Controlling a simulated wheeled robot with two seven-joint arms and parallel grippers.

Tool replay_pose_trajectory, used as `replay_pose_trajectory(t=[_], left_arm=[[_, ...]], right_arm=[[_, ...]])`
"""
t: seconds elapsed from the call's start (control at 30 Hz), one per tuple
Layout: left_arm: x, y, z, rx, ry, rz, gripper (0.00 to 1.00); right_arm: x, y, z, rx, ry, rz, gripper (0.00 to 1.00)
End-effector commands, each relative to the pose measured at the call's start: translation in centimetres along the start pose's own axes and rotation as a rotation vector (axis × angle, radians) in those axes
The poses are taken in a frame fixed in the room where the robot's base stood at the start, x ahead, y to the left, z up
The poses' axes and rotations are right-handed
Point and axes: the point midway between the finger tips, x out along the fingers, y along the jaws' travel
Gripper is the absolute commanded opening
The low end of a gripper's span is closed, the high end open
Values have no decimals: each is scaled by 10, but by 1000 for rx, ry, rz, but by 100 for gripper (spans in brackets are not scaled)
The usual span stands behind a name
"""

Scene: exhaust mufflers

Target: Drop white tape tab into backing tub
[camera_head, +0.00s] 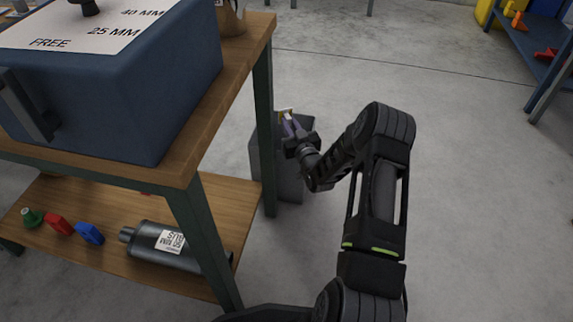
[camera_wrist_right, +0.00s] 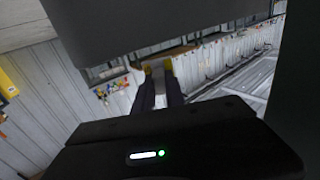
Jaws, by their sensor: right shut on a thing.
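My right gripper (camera_head: 288,122) is shut on the small white tape tab (camera_head: 286,110), which has yellowish edges and shows at the fingertips. In the right wrist view, a pale strip with yellow edges (camera_wrist_right: 157,70) shows at the ends of the dark fingers. The grey backing tub (camera_head: 262,160) stands on the floor beside the bench leg. In the head view, the gripper overlaps the tub's upper part and hides some of its opening. I cannot tell the tab's exact height over the rim. My left gripper is not in view.
A wooden bench (camera_head: 225,95) with green legs stands left of the tub and carries a large blue box (camera_head: 150,90). Its lower shelf holds a muffler (camera_head: 165,245) and small coloured parts. The concrete floor on the right is clear up to a blue shelf (camera_head: 540,60).

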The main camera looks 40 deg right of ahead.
Motion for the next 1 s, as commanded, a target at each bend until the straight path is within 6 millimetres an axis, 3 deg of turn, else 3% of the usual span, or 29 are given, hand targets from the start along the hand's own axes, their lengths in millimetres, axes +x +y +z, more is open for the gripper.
replay_pose_trajectory(t=[0.3, 0.33, 0.63, 1.0], left_arm=[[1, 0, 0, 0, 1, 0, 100], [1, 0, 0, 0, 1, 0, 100], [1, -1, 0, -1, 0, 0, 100], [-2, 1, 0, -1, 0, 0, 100]], right_arm=[[0, 0, 2, 0, 0, 0, 0], [0, 0, 2, 0, 0, 0, 16], [0, 0, 2, -1, 0, 0, 40], [-5, 0, 1, -1, 0, 1, 40]])
